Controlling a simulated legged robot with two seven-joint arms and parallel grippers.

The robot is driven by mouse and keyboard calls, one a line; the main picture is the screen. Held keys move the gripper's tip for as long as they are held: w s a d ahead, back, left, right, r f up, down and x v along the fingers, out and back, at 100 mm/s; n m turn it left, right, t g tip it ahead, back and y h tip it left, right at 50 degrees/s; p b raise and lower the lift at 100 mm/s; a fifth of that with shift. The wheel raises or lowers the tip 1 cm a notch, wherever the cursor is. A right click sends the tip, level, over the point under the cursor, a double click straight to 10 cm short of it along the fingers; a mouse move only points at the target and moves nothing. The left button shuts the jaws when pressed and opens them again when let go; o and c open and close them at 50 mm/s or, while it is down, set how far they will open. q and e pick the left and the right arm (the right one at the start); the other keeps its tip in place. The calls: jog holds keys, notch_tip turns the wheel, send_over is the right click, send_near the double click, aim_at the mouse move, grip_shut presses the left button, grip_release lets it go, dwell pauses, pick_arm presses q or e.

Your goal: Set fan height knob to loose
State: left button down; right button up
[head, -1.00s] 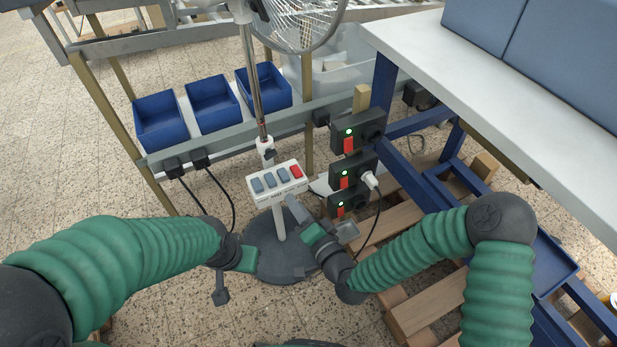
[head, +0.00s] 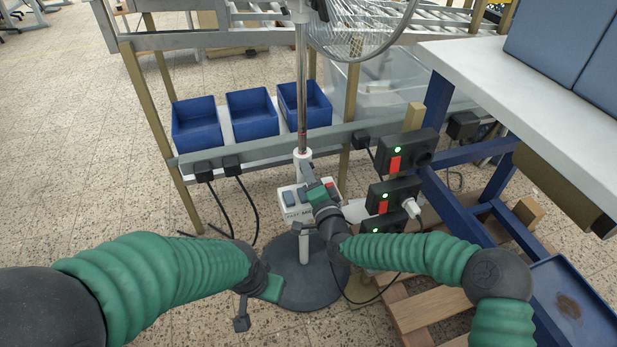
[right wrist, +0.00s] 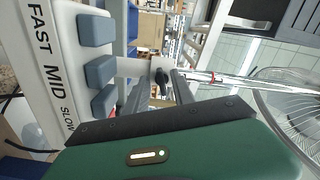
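The fan's pole (head: 301,95) rises from a round dark base (head: 330,285), with a white collar (head: 303,163) above the button box (head: 292,213). The black height knob (right wrist: 161,77) shows in the right wrist view on the collar; I cannot make it out clearly in the head view. My right gripper (head: 311,180) is at the collar, in front of the button box. In the right wrist view its two fingers (right wrist: 160,88) are apart, on either side of the knob, with a gap visible. My left gripper (head: 255,305) hangs low beside the base; its fingers are unclear.
Several black switch boxes (head: 394,197) with red switches stand right of the pole. Blue bins (head: 252,115) sit behind on a rack. The fan's wire cage (head: 365,30) is above. A white-topped table (head: 530,105) and a wooden pallet (head: 425,308) are at right. Cables hang nearby.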

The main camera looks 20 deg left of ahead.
jog(key=shift+w+d+r, duration=0.1)
grip_shut()
jog(key=shift+n, duration=0.3)
jog(key=n+p, duration=0.2)
jog(key=n, duration=0.1)
jog(key=shift+n, duration=0.3)
jog(key=n, duration=0.2)
jog(key=n+p, duration=0.1)
jog(key=n, duration=0.1)
jog(key=shift+f+n, duration=0.2)
jog(key=shift+n, duration=0.2)
dwell(1.0)
grip_release()
